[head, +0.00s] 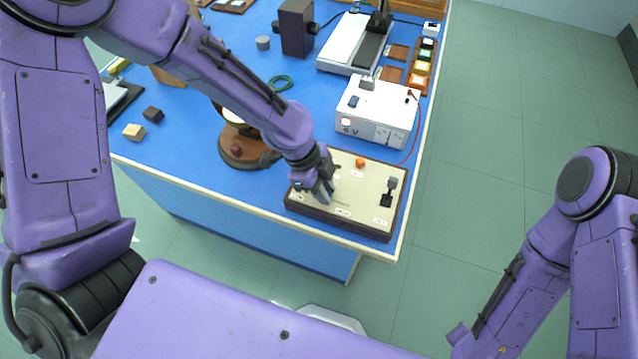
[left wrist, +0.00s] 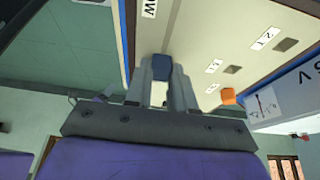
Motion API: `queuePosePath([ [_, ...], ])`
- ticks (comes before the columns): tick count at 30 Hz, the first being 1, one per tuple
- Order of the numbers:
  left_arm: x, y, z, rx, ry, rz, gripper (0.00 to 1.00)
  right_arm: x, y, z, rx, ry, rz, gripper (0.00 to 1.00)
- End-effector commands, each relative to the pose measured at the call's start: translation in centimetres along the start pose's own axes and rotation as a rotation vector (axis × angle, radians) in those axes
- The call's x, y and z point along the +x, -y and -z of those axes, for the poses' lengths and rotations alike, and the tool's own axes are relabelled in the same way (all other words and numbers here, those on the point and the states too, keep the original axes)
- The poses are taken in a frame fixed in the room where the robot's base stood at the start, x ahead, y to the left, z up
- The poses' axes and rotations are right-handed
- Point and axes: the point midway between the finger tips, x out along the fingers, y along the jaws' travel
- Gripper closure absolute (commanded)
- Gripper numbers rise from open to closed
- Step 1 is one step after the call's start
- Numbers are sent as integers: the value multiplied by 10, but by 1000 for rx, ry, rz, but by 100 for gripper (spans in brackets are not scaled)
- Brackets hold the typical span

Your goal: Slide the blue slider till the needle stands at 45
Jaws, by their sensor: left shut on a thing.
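The cream control panel (head: 362,205) with a dark rim lies at the bench's near right corner. My left gripper (head: 325,194) reaches down onto its left part. In the left wrist view, the blue slider (left wrist: 147,75) sits between the fingertips, and the gripper is shut on it. The fingers hide the slider in the head view. A round instrument on a brown wooden base (head: 236,154) stands left of the panel, mostly behind my left forearm. I cannot read a needle on it. My right arm shows at the right, but its gripper is out of view.
An orange knob (head: 360,162) and a grey-black switch (head: 389,191) stand on the panel. A white 5 V supply box (head: 376,112) with a red wire stands behind it. Two small blocks (head: 134,132) lie on the left. The floor right of the bench is clear.

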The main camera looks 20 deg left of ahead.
Motion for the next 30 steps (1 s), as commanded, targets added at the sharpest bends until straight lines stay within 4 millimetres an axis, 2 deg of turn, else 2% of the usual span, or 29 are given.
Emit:
queuePosePath([
  [3,-1,2,0,0,-1,5,100,1,0,0,0,0,0,51],
  [4,-1,2,0,0,-1,5,73,1,0,0,0,0,0,51],
  [6,-1,2,0,0,-1,5,51,1,0,0,0,0,0,51],
  [14,-1,1,0,0,0,3,51,1,0,0,0,0,0,51],
  [17,-7,2,0,0,0,4,51,1,0,0,0,0,0,51],
  [20,-26,2,0,1,-2,9,51,2,0,-1,0,0,0,51],
  [27,-83,2,0,1,-2,9,51,2,0,-1,0,0,0,51],
  [30,-98,2,0,1,-1,7,51,2,0,-1,0,0,0,51],
])
